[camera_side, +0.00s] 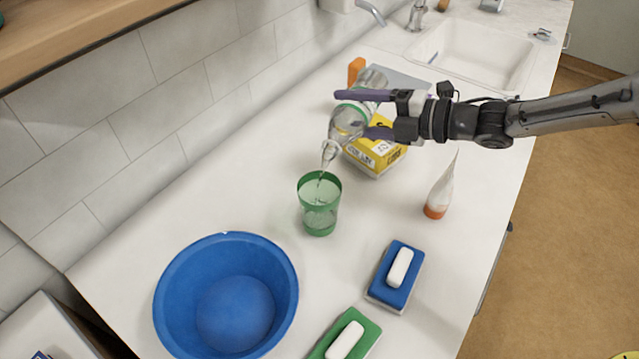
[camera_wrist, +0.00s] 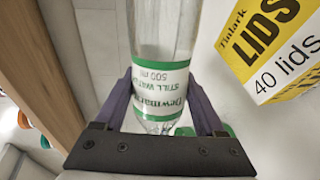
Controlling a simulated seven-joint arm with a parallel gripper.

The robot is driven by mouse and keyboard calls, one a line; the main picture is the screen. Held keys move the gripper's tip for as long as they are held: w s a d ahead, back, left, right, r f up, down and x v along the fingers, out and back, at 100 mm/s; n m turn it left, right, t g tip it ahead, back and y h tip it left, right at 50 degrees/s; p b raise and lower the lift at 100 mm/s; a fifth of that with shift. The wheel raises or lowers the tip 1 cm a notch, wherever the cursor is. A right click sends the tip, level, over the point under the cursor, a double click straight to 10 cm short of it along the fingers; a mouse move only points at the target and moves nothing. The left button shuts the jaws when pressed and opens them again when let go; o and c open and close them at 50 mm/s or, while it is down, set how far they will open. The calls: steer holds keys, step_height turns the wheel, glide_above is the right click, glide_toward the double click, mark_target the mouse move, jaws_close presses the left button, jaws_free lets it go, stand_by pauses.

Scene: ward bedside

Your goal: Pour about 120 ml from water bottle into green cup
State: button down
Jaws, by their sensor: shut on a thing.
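The clear water bottle (camera_side: 347,123) is tilted steeply, its mouth down and to the left, above the green cup (camera_side: 319,204). A thin stream runs from its mouth into the cup, which stands upright on the counter. The cup is see-through; its water level is hard to tell. My gripper (camera_side: 364,114) is shut on the bottle around its body. In the wrist view the bottle (camera_wrist: 163,35) stands between the purple fingers of my gripper (camera_wrist: 162,100), with its green and white label showing. A bit of green shows behind the bottle there.
A yellow lids box (camera_side: 376,150) stands just behind the bottle. A blue basin (camera_side: 228,295) is at front left. Soap lies on a blue sponge (camera_side: 396,275) and a green one (camera_side: 346,336). A white tube (camera_side: 441,190) stands at right. A sink (camera_side: 475,55) is at the back.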

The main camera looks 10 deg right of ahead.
steer(key=shift+r+n, duration=0.1)
steer(key=shift+n, duration=0.2)
stand_by(1.1)
steer(key=shift+d+f+m+g, duration=0.1)
steer(key=shift+f+m+g, duration=0.05)
steer(key=shift+m, duration=0.45)
steer(key=shift+d+f+m+g, duration=0.1)
steer(key=shift+m+g, duration=0.05)
steer(key=shift+m, duration=0.45)
steer(key=shift+w+d+m+y, duration=0.1)
steer(key=shift+w+m+y, duration=0.15)
steer(key=shift+m+y, duration=0.25)
steer(key=shift+s+r+m+g, duration=0.1)
steer(key=shift+r+m+g, duration=0.05)
steer(key=shift+m+g, duration=0.15)
steer(key=shift+r, duration=0.1)
stand_by(0.6)
